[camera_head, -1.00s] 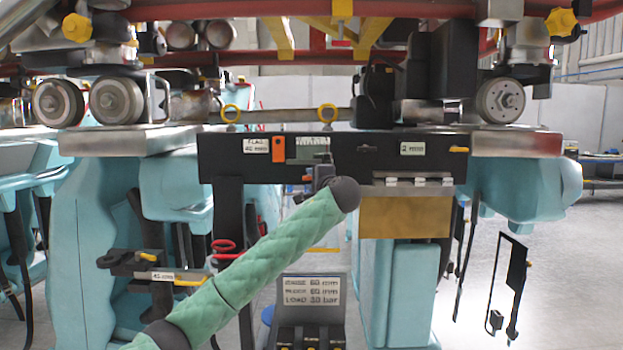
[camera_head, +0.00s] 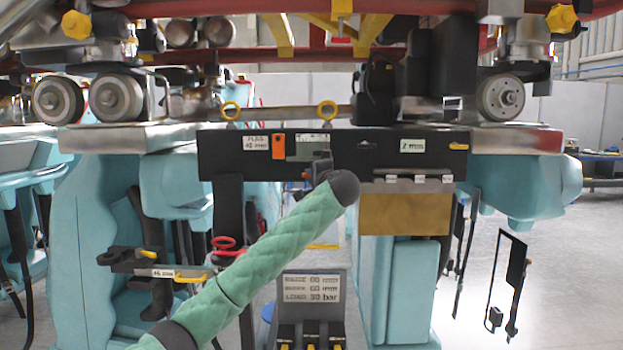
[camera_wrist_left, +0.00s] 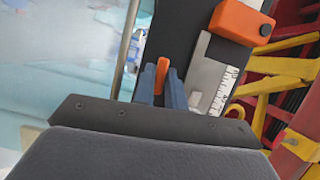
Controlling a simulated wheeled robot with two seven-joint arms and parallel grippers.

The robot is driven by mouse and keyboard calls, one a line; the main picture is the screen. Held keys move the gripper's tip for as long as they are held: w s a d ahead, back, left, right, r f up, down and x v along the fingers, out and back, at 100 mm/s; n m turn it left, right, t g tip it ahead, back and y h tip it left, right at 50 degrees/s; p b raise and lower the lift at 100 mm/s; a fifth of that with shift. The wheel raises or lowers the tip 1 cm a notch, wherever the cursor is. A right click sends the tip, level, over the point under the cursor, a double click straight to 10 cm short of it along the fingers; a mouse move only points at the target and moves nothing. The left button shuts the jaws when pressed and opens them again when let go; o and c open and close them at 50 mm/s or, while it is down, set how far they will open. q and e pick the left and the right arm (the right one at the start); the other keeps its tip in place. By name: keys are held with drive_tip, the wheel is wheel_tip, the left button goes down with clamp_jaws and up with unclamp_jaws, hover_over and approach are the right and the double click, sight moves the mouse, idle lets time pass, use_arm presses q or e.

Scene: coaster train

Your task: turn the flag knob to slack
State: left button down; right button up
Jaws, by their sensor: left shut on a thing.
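The flag knob shows in the left wrist view as a thin orange tab (camera_wrist_left: 162,70) between the blue-grey fingers of my left gripper (camera_wrist_left: 162,86). The gripper is shut on it. In the head view my left gripper (camera_head: 319,168) is at the front of the black panel (camera_head: 380,150), just under a scale window (camera_head: 312,141). The knob is hidden there by my gripper and arm. The wrist view shows the scale's ruled strip (camera_wrist_left: 222,92) beside the fingers. My right gripper is not in view.
An orange block (camera_head: 278,146) sits on the panel left of the scale; it also shows in the wrist view (camera_wrist_left: 242,22). A brass-coloured plate (camera_head: 404,215) hangs at the panel's right. A grey readout stand (camera_head: 313,290) is below. Wheels and red rails are above.

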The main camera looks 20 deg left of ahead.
use_arm(q)
drive_tip(key=shift+s+a+r+n+g+h+p, duration=0.15)
drive_tip(key=shift+n+h+p, duration=0.25)
drive_tip(key=shift+n+h, duration=1.3)
drive_tip(key=shift+w+n+g+h+p, duration=0.1)
drive_tip(key=shift+n+h+p, duration=0.5)
drive_tip(key=shift+n, duration=1.95)
drive_tip(key=shift+s+a+r+n+g+h+p, duration=0.1)
drive_tip(key=shift+n+g+h+p, duration=0.1)
drive_tip(key=shift+n+h, duration=1.6)
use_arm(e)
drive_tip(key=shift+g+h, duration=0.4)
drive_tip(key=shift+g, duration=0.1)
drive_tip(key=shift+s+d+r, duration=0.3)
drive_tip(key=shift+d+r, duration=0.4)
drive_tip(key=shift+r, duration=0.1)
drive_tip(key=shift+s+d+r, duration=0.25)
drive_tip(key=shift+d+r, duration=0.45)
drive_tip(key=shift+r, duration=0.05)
use_arm(q)
drive_tip(key=shift+n+y, duration=0.4)
drive_tip(key=shift+n, duration=0.05)
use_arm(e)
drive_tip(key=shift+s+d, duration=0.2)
